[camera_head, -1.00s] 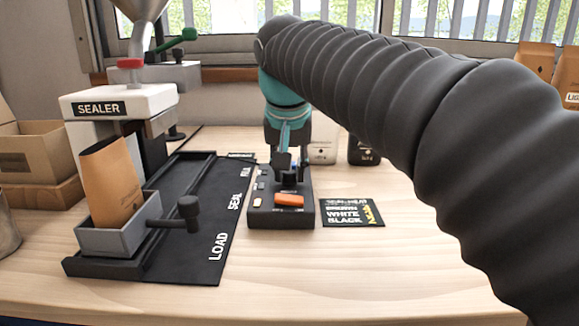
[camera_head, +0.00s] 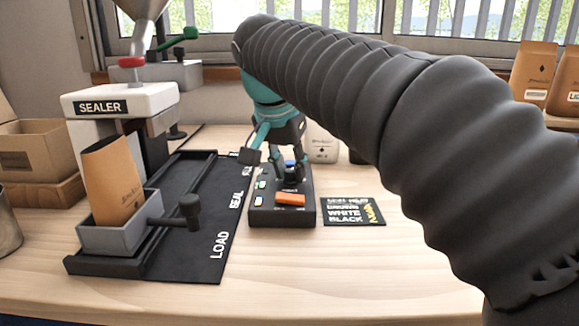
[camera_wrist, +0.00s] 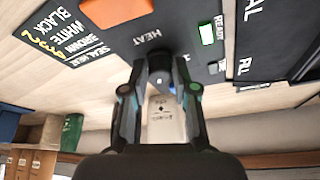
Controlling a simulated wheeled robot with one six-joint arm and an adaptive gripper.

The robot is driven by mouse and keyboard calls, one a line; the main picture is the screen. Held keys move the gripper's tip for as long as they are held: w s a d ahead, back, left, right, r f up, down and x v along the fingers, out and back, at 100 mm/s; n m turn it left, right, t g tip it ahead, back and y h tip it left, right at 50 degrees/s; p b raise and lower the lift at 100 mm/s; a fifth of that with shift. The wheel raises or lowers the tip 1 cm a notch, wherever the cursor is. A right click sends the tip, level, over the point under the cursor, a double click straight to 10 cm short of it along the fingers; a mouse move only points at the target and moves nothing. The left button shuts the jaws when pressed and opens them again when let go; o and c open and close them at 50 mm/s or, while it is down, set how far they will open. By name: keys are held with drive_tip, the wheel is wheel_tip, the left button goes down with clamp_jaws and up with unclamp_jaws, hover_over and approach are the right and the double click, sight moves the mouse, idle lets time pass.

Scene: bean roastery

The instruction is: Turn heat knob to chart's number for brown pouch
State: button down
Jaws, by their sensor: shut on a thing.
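The control box (camera_head: 262,216) sits on the bench with an orange switch (camera_head: 290,199) at its front. Its dark heat knob (camera_wrist: 158,77) is between the fingers of my gripper (camera_wrist: 160,88), which is shut on it. In the head view my gripper (camera_head: 288,176) comes down on the box from above. The chart (camera_head: 353,211) lies right of the box and lists brown, white and black; in the wrist view the chart (camera_wrist: 65,35) appears upside down with yellow numbers, too small to read surely. The brown pouch (camera_head: 113,180) stands tilted in a grey carriage (camera_head: 95,236).
The sealer (camera_head: 118,104) stands at the left, over a black track mat marked LOAD and SEAL (camera_head: 190,262). The carriage's black handle (camera_head: 189,207) reaches toward the box. A white pouch (camera_head: 322,147) stands behind my gripper. The front bench is clear.

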drive_tip(key=shift+f, duration=0.1)
drive_tip(key=c, duration=0.9)
unclamp_jaws()
drive_tip(key=v, duration=1.2)
